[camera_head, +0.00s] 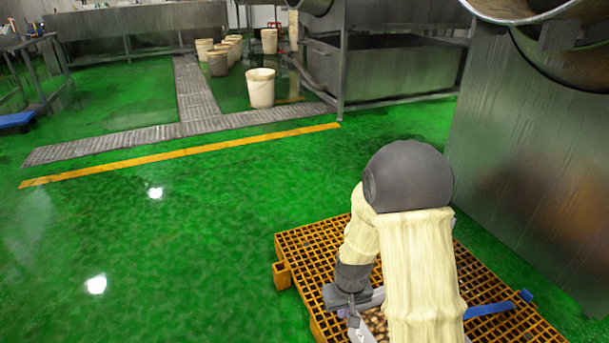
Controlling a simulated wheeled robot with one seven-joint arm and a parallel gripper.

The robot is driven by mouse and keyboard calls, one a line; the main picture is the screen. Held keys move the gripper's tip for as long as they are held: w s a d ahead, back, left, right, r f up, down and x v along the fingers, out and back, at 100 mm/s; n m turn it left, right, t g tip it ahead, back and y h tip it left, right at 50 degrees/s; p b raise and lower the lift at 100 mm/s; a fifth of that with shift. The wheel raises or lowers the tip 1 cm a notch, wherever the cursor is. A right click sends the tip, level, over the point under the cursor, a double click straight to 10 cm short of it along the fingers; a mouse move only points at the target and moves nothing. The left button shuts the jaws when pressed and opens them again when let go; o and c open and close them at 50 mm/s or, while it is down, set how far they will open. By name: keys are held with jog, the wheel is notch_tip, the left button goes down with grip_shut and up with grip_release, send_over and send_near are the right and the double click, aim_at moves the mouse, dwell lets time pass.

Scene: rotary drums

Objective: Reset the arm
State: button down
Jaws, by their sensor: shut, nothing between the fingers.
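My arm, in a cream sleeve with a dark grey joint, reaches down at the lower right in the head view. My gripper (354,318) is at its end, low over an orange grated platform (300,250). The fingers are small and partly cut off by the bottom edge of the picture. They are shut with nothing visible between them. Some brown and pale pieces (376,322) show beside the gripper, partly hidden by my arm.
A blue-handled item (488,310) lies on the platform right of my arm. A large metal housing (540,150) stands close on the right. White buckets (261,88) and metal tanks (385,70) stand at the back. The green floor (170,230) on the left is clear.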

jog(key=s+d+r+m+p, duration=0.1)
jog(key=s+d+r+p, duration=0.1)
jog(key=s+r, duration=0.35)
jog(key=s+d+r+m+t+p, duration=0.1)
jog(key=s+d+r+p, duration=0.1)
jog(key=r, duration=0.6)
jog(key=s+d+r+m+p, duration=0.1)
jog(key=s+d+r+p, duration=0.1)
jog(key=s+r, duration=0.35)
notch_tip(320, 180, up, 39)
jog(key=w+p, duration=0.1)
jog(key=p, duration=3.6)
jog(key=shift+w+a+f, duration=0.15)
jog(key=shift+w+a, duration=0.05)
jog(key=shift+w, duration=0.2)
